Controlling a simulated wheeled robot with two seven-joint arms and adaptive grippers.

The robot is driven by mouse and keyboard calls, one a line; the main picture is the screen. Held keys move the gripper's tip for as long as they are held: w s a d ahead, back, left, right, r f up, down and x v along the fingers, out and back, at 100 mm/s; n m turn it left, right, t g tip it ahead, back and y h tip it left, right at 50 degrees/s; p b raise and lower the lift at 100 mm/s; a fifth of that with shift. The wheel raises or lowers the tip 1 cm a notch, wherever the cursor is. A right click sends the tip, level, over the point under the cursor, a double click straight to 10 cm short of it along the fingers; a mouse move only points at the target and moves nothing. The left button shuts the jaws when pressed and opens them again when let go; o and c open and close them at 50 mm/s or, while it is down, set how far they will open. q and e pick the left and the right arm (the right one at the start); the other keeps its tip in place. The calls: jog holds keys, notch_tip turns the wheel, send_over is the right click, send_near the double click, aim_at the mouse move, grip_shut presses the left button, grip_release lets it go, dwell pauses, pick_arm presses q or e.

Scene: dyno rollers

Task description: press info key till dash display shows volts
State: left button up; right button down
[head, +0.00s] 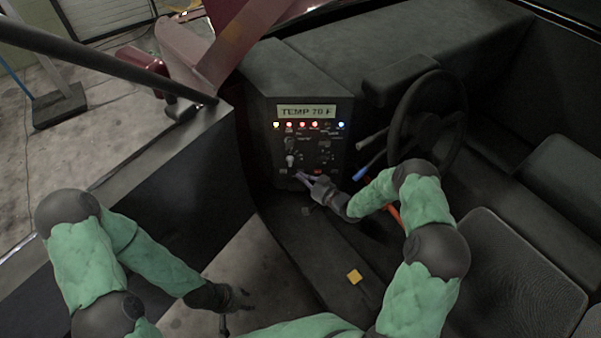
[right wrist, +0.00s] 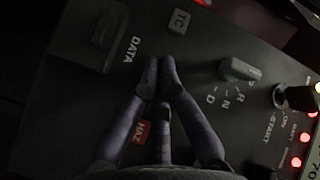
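The dash display (head: 307,111) reads "TEMP 70 F" at the top of the dark control panel (head: 262,125). My right gripper (head: 301,177) is at the panel's lower part. It shows in the right wrist view (right wrist: 160,66) with its fingers together and nothing between them, near the TC key (right wrist: 180,21). I cannot tell if the tips touch the panel. My left gripper (head: 236,300) hangs low, away from the panel; its fingers are unclear.
A red HAZ key (right wrist: 139,131) lies beneath my right fingers. A gear selector (right wrist: 239,70) and a start knob (right wrist: 293,97) are to their right. The steering wheel (head: 428,118) and a blue-tipped lever (head: 360,174) stand right of the panel.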

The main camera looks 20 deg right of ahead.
jog(key=shift+s+a, duration=0.15)
jog(key=shift+s, duration=0.55)
jog(key=s+p, duration=0.1)
jog(key=s, duration=0.1)
jog(key=s+a, duration=0.1)
jog(key=s, duration=0.2)
jog(key=shift+a+p, duration=0.2)
jog(key=shift+p, duration=0.15)
dwell(0.9)
